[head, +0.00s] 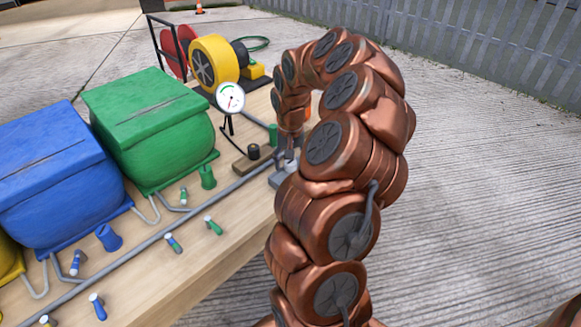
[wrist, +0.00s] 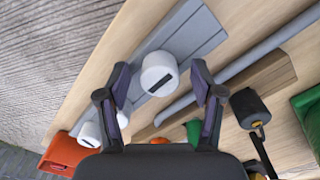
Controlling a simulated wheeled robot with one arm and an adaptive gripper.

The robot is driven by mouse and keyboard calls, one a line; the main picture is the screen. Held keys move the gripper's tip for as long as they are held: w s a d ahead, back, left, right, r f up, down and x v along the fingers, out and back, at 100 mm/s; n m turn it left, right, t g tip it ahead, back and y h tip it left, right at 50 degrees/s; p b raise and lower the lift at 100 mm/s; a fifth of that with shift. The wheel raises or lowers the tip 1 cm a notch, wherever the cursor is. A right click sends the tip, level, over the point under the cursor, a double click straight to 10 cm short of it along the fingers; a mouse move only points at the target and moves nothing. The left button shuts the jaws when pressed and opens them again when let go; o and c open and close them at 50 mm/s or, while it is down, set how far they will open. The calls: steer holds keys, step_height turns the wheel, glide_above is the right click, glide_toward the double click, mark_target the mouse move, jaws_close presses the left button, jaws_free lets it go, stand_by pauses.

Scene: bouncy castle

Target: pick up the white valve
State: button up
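A white round valve (wrist: 159,68) with a dark slot on its side shows in the wrist view, at a grey plate. My gripper (wrist: 161,76) is open, with one dark finger on each side of the valve. Gaps show between the fingers and the valve, so I see no grip on it. In the head view my coppery arm curves down to the table's right edge. There a small whitish part (head: 290,165) shows at the grey plate (head: 283,180); my arm hides most of this spot.
Another white round piece (wrist: 90,134) and an orange thing (wrist: 63,153) lie lower left in the wrist view. A grey pipe (head: 160,238) runs along the table. A gauge (head: 230,98), green bin (head: 150,125) and blue bin (head: 55,180) stand left of my arm.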

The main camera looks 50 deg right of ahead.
steer(key=c, duration=1)
steer(key=shift+r, duration=0.1)
